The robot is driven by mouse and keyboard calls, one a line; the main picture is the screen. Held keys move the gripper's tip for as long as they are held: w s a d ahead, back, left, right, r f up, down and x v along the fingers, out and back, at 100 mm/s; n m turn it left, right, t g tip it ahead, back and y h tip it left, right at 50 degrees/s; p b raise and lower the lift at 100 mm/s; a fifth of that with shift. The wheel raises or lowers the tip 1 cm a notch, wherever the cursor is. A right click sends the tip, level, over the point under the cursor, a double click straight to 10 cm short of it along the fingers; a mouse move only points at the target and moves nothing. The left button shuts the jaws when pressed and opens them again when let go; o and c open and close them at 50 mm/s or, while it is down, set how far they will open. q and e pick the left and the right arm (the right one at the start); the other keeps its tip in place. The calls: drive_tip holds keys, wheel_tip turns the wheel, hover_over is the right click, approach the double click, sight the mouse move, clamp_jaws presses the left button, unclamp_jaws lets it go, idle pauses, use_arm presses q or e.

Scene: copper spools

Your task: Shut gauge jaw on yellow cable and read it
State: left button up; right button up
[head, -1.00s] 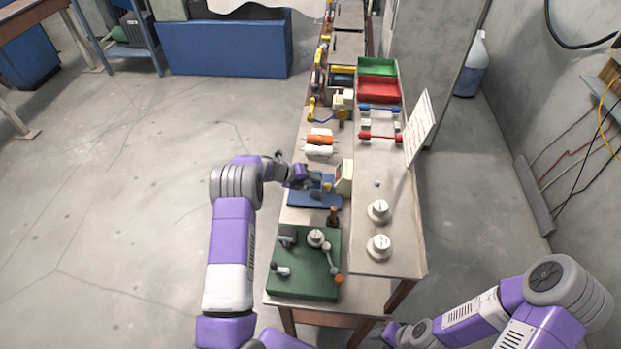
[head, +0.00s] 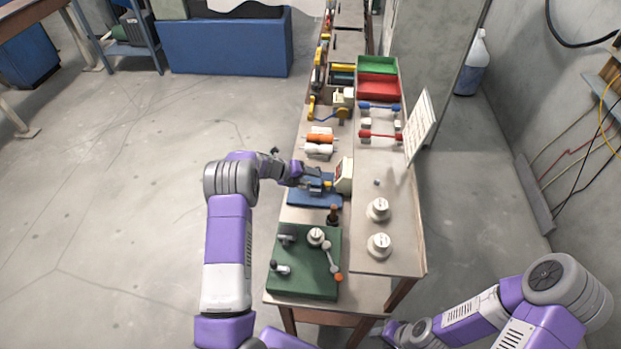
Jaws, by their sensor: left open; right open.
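The gauge has a blue base (head: 315,199) on the narrow bench, with a pale upright readout housing (head: 344,175) at its right end. Its display cannot be read from here. A small yellow patch (head: 328,185) shows at the jaw area, and I cannot tell whether it is the yellow cable. My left gripper (head: 308,181) is open at the left side of the gauge, close to its blue slide. Its fingertips partly hide the jaw, and contact is unclear. My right gripper (head: 385,332) is low at the bottom edge, away from the gauge, small and partly hidden.
A green board (head: 305,287) with knobs and a lever stands in front of the gauge. Orange and white spools (head: 320,138) lie behind it. Two pale round weights (head: 379,246) stand on the right shelf. Red (head: 379,88) and green bins stand further back. Open floor lies left.

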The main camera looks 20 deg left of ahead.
use_arm(q)
drive_tip(key=v, duration=0.5)
drive_tip(key=shift+s+a+r+b, duration=0.15)
drive_tip(key=shift+s+r+b, duration=0.05)
drive_tip(key=shift+r+b, duration=0.1)
drive_tip(key=shift+f, duration=0.1)
